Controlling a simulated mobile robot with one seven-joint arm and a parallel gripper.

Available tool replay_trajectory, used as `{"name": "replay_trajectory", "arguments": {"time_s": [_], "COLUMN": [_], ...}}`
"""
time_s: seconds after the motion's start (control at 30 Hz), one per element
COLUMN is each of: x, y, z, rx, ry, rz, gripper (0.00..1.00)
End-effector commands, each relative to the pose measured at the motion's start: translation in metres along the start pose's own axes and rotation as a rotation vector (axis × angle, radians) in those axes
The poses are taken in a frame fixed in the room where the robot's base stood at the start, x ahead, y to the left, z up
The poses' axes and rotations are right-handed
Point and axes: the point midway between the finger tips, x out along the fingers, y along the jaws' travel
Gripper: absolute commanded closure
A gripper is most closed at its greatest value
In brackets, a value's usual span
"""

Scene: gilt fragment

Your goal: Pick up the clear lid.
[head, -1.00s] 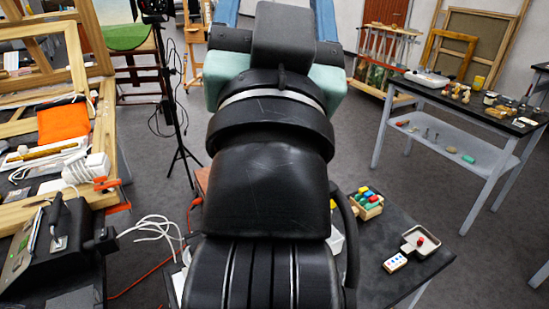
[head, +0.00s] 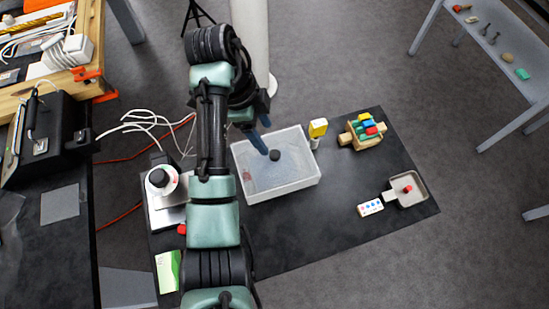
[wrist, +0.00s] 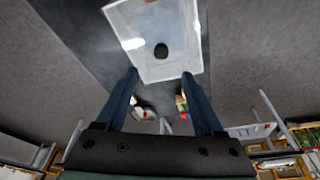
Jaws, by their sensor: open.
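The clear lid (head: 294,165) has a dark round knob (head: 275,155) at its middle and appears to lie on the translucent box (head: 283,188) on the black table. In the wrist view the lid (wrist: 140,35) and its knob (wrist: 161,51) show beyond the fingertips. My gripper (head: 263,145) is open and empty, with its blue fingers over the lid's far left part in the head view. It also shows in the wrist view (wrist: 160,74), fingers well apart, with no contact with the knob seen. The exact height above the lid is hard to tell.
A yellow-topped bottle (head: 317,132) stands close to the box's far right corner. A wooden crate of coloured blocks (head: 366,130), a small tray (head: 408,188) and a white card (head: 370,207) lie further right. A white device (head: 163,184) stands left. The table's near right part is clear.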

Motion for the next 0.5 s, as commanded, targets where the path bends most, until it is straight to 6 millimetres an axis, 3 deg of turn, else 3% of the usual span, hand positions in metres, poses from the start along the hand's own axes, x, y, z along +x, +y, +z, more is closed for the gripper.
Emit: {"name": "replay_trajectory", "arguments": {"time_s": [0.07,0.5], "x": [0.018,0.06], "y": [0.001,0.001], "z": [0.0,0.002], "rx": [0.0,-0.004], "ry": [0.001,-0.001], "rz": [0.003,0.003], "gripper": [0.3,0.3]}}
